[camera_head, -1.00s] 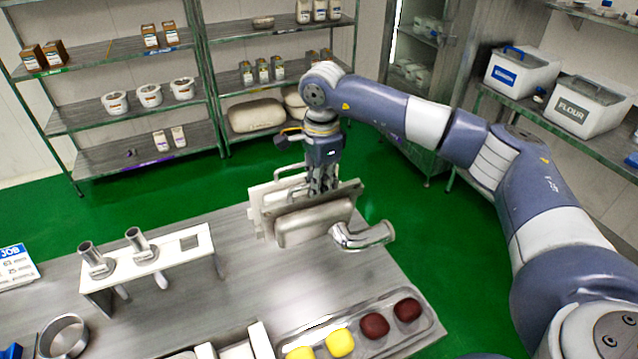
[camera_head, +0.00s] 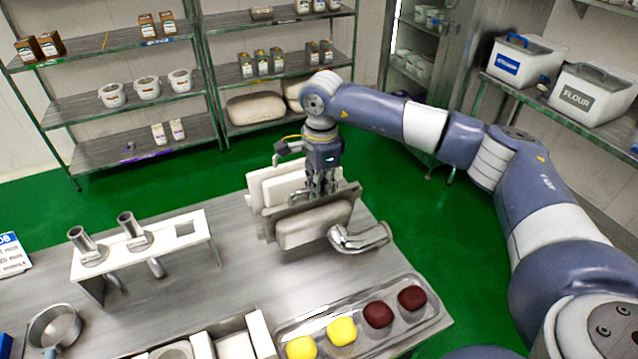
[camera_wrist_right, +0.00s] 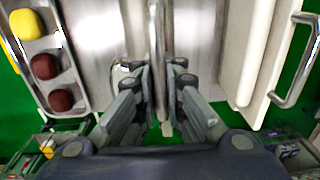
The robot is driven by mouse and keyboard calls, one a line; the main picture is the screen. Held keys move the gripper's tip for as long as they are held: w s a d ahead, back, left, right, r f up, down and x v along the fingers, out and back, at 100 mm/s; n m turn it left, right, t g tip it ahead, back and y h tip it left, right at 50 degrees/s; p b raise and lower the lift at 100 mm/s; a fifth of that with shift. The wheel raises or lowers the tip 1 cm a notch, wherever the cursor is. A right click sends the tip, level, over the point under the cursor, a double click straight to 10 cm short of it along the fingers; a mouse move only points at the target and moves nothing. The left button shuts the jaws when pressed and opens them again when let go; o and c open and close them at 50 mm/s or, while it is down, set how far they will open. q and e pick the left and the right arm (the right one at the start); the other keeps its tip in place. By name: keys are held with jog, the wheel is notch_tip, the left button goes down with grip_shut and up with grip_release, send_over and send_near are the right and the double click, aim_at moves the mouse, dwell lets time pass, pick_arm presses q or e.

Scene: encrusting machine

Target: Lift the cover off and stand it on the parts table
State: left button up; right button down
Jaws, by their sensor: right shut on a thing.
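The cover (camera_head: 345,198), a thin grey metal plate with a pale rounded block (camera_head: 312,228) on its near side, is upright at the back right of the parts table (camera_head: 225,285). My right gripper (camera_head: 321,193) points down and is shut on the plate's top edge. In the right wrist view the plate (camera_wrist_right: 157,40) runs edge-on between the two fingers. Its lower edge is at or close to the tabletop; I cannot tell whether it touches. My left gripper is out of view.
A white panel (camera_head: 268,186) with a handle stands close behind the cover. A shiny bent pipe (camera_head: 362,238) is at its right. A tray (camera_head: 432,320) of yellow and dark red pieces lies in front. A white stand (camera_head: 195,226) with metal tubes is left; bare table lies between.

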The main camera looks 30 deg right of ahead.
jog(key=shift+w+f+b, duration=0.1)
jog(key=shift+f+b, duration=0.9)
jog(key=shift+f, duration=0.7)
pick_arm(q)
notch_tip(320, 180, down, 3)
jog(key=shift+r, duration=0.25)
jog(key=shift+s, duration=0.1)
pick_arm(e)
jog(key=shift+a, duration=0.1)
jog(key=shift+r, duration=0.2)
pick_arm(q)
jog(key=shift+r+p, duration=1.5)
jog(key=shift+p, duration=0.15)
pick_arm(e)
jog(key=shift+r, duration=2.8)
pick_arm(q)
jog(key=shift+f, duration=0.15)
pick_arm(e)
jog(key=shift+s, duration=0.2)
jog(key=shift+f, duration=0.2)
